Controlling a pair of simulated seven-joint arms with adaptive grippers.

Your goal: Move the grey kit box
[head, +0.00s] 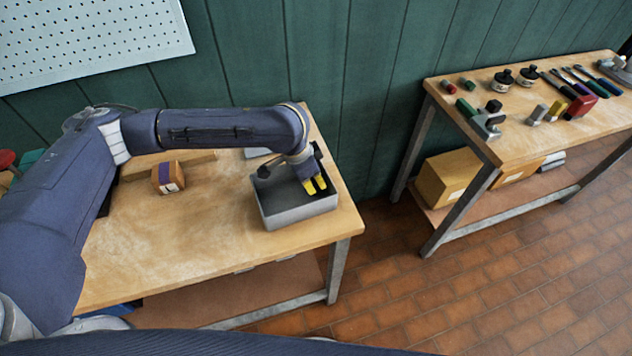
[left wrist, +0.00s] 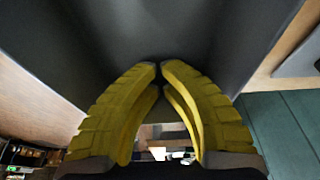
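The grey kit box (head: 285,215) is an open-topped tray standing on the near-left wooden table, close to its right end. My left gripper (head: 315,186), with yellow fingers, points down over the box's opening, towards its right side. In the left wrist view, the two fingertips (left wrist: 159,66) all but meet, with nothing visible between them. Dark grey box surfaces (left wrist: 130,30) fill the view beyond them. Whether the fingertips touch the box cannot be told. My right gripper is not in view.
A small brown carton (head: 168,177) stands left of the box on the same table (head: 170,240). A second table (head: 560,135) on the right holds tools and small parts, with a cardboard box (head: 448,178) on its lower shelf. A floor gap separates the tables.

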